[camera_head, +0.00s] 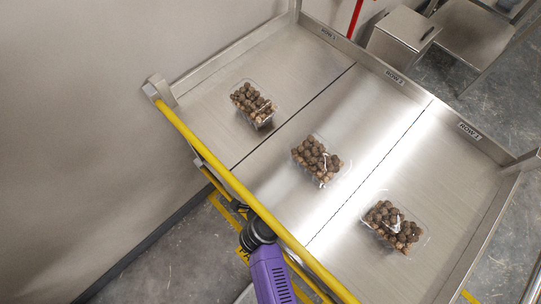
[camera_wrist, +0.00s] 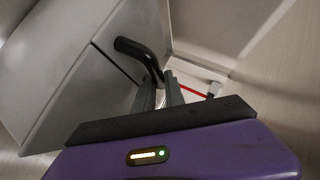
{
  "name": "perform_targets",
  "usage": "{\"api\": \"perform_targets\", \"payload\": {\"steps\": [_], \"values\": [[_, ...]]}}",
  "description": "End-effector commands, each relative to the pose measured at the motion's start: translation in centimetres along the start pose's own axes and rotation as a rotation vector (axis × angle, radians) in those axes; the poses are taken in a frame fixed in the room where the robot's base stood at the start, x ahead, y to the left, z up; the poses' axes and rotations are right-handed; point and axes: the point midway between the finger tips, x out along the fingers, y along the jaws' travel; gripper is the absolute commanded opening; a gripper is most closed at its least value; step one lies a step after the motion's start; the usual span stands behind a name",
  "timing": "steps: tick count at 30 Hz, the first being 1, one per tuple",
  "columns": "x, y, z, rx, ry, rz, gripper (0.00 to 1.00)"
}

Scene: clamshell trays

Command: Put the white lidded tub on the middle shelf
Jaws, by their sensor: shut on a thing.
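No white lidded tub and no set of shelves can be made out in either view. My gripper (camera_wrist: 162,92) is at the centre of the wrist view, its two dark fingers close together at the end of a black curved handle (camera_wrist: 136,48). The handle is on a grey box-like front (camera_wrist: 75,65) with a dark seam. In the head view my gripper (camera_head: 238,207) is small and partly hidden, beside the yellow rail at the steel table's near left edge. What it holds cannot be seen there.
A steel table (camera_head: 310,103) has three labelled sections. Clear clamshell trays of brown round items stand on them: left (camera_head: 253,104), middle (camera_head: 317,160), right (camera_head: 394,224). A yellow rail (camera_head: 227,176) runs along the near edge. A steel box (camera_head: 402,36) stands behind.

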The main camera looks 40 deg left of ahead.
Motion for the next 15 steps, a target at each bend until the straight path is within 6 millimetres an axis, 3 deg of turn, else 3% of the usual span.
{"api": "perform_targets", "payload": {"steps": [2,3,6,15], "values": [[-0.01,-0.15,-0.06,0.0,0.001,-0.002,0.0],[-0.03,0.21,0.03,0.0,0.0,0.004,0.16],[-0.03,0.21,0.03,0.0,0.0,0.004,0.36],[-0.07,0.13,0.02,0.0,0.0,0.002,0.36]]}}
